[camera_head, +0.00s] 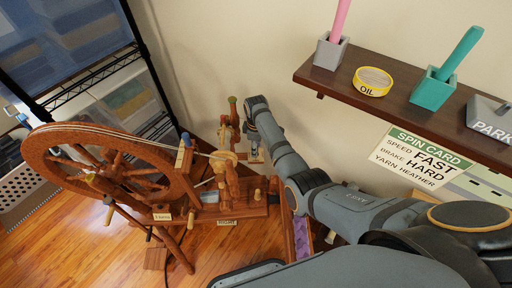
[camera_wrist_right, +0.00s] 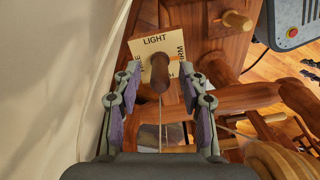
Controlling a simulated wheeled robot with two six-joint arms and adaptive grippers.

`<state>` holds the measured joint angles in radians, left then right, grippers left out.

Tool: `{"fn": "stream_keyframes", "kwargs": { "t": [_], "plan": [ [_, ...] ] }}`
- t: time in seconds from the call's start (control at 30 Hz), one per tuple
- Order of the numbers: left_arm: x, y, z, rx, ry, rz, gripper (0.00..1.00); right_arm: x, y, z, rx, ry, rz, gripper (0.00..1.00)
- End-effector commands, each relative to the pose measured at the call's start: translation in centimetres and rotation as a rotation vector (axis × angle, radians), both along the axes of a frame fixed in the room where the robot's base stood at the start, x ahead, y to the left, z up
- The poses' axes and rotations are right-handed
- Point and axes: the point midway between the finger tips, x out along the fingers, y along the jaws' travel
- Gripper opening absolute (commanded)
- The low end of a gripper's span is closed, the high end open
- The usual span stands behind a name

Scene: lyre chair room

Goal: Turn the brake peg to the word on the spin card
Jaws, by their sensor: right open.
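The spin card (camera_head: 422,157) hangs below the wall shelf and reads Speed FAST, Brake HARD, Yarn HEATHER. In the right wrist view the brown brake peg (camera_wrist_right: 160,74) stands over a cream dial plate (camera_wrist_right: 148,46). LIGHT shows at the plate's top and a word ending in RM at its right. The left word is partly covered and the bottom is hidden. My right gripper (camera_wrist_right: 160,80) is open, with one finger on each side of the peg and gaps visible. It also shows at the spinning wheel (camera_head: 110,182) in the head view. My left gripper is out of view.
The shelf (camera_head: 400,103) holds a grey holder (camera_head: 330,53), a yellow oil tin (camera_head: 372,82), a teal holder (camera_head: 432,90) and a grey PARK block (camera_head: 490,118). A wire rack (camera_head: 125,65) stands at the left. Wooden spinning-wheel parts crowd my right gripper.

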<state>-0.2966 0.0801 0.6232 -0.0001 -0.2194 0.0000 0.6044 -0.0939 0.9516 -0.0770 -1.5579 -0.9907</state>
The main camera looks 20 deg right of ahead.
Motion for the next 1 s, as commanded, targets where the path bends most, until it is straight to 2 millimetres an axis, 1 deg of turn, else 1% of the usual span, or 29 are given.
{"fn": "stream_keyframes", "kwargs": {
  "t": [0.1, 0.13, 0.4, 0.43, 0.77, 1.0],
  "plan": [
    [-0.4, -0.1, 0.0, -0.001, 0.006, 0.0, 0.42, 0.0, 0.0, 0.0, 0.0, 0.0, 0.0, 0.42],
    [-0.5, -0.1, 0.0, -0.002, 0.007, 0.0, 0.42, 0.0, 0.0, 0.0, 0.0, 0.0, 0.0, 0.39],
    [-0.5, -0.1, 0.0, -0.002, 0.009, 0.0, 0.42, 0.0, 0.0, 0.1, 0.0, 0.0, 0.0, 0.03],
    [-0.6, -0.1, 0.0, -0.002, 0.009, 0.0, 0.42, 0.0, 0.0, 0.1, 0.0, 0.0, 0.0, 0.0],
    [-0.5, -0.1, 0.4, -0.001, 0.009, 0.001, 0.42, 0.0, 0.0, 0.2, 0.0, 0.001, -0.026, 0.0],
    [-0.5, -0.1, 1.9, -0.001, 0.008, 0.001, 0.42, -0.1, 0.0, 0.4, -0.001, 0.003, -0.15, 0.0]
  ]
}}
